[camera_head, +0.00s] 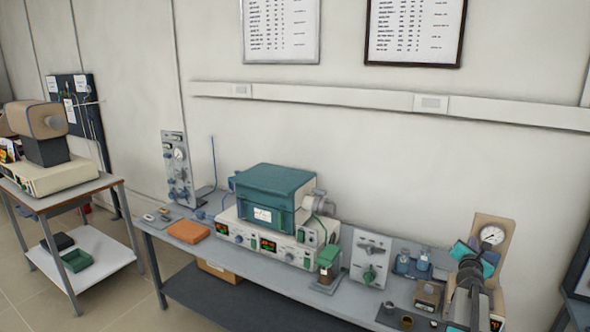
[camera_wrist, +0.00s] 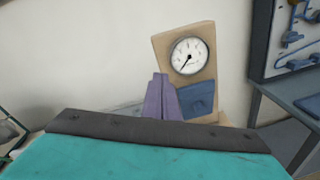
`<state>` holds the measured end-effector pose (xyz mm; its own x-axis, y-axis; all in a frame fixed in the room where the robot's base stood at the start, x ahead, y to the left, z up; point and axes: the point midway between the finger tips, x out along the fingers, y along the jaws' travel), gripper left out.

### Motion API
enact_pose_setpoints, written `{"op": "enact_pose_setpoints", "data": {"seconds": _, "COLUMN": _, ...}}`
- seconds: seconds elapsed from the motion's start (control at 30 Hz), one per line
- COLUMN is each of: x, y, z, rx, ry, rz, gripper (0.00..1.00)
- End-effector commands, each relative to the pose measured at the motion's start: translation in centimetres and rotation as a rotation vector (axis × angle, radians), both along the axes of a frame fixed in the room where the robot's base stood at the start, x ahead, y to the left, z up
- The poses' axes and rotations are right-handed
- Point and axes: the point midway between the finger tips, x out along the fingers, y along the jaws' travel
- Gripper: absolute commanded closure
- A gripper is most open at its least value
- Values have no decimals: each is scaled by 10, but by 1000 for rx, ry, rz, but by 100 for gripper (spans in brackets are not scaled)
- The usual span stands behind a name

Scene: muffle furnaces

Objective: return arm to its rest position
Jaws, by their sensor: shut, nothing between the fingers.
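My arm reaches up at the right end of the bench in the head view, with my gripper (camera_head: 474,256) in front of the tan gauge panel (camera_head: 493,236). In the wrist view the purple fingers of my gripper (camera_wrist: 161,80) are together, with nothing visible between them. They point toward the gauge panel (camera_wrist: 172,47), which has a round white dial and a blue lower part. The teal and dark edge of my gripper body fills the bottom of that view. The fingertips are hard to make out in the head view.
A small brown box (camera_head: 428,294) sits close to my arm. Another table (camera_wrist: 300,98) stands at right in the wrist view.

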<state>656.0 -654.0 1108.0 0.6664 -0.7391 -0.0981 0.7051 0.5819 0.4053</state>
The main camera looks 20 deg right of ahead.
Motion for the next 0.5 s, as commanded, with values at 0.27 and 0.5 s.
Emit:
{"op": "enact_pose_setpoints", "data": {"seconds": 0.27, "x": 34, "y": 86, "z": -60, "rx": 394, "ry": -227, "rz": -115, "gripper": 100}}
{"op": "enact_pose_setpoints", "data": {"seconds": 0.5, "x": 48, "y": 170, "z": -120, "rx": 737, "ry": -371, "rz": -254, "gripper": 100}}
